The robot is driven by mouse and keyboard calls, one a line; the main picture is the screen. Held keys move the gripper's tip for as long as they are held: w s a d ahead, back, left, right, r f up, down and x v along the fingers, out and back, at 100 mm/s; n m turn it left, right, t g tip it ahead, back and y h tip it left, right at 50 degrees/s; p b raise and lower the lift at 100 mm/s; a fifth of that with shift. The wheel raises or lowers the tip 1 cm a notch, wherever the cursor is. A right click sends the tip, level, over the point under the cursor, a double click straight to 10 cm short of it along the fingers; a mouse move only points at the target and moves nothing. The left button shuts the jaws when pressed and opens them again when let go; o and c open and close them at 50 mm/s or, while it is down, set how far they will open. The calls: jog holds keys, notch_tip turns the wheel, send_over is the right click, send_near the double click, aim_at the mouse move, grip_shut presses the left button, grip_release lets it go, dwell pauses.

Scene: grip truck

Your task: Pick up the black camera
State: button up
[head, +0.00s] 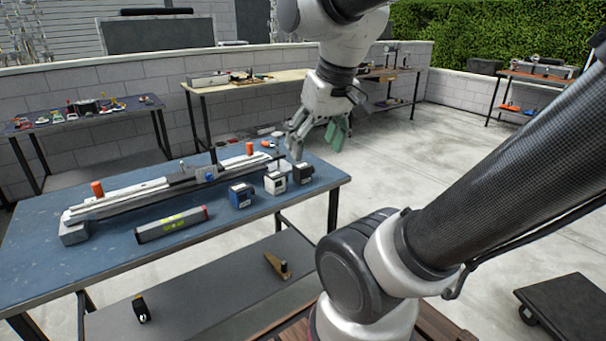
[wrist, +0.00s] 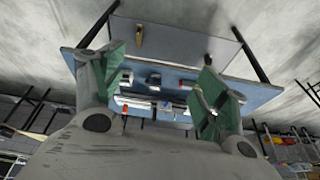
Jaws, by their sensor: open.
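The black camera (head: 303,173) looks like a small dark cube. My gripper (head: 314,143) is open and empty, with green inner pads. It hangs above and beyond the table's right part, clear of the camera.
A long grey rail fixture (head: 140,196) with orange knobs and a level (head: 171,224) lie on the blue table. A lower shelf (head: 205,290) holds a wooden plane-like tool (head: 276,264) and a small black-and-yellow item (head: 141,309). Other tool tables stand along the wall.

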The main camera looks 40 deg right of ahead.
jog(key=w+d+r+m+g, duration=0.15)
jog(key=w+d+m, duration=0.25)
jog(key=w, duration=0.9)
jog(key=m+g, duration=0.3)
jog(key=m, duration=1)
send_over(304, 165)
jog(key=shift+t, duration=0.25)
notch_tip(304, 165, down, 25)
jog(key=shift+s+a+f, duration=0.1)
jog(key=shift+a, duration=0.05)
jog(key=f, duration=0.3)
jog(key=shift+d+f, duration=0.25)
jog(key=shift+f, duration=0.15)
jog(key=f, duration=0.5)
jog(key=shift+w+a, duration=0.15)
jog(key=shift+w, duration=0.15)
jog(key=c, duration=1.3)
jog(key=shift+r, duration=0.1)
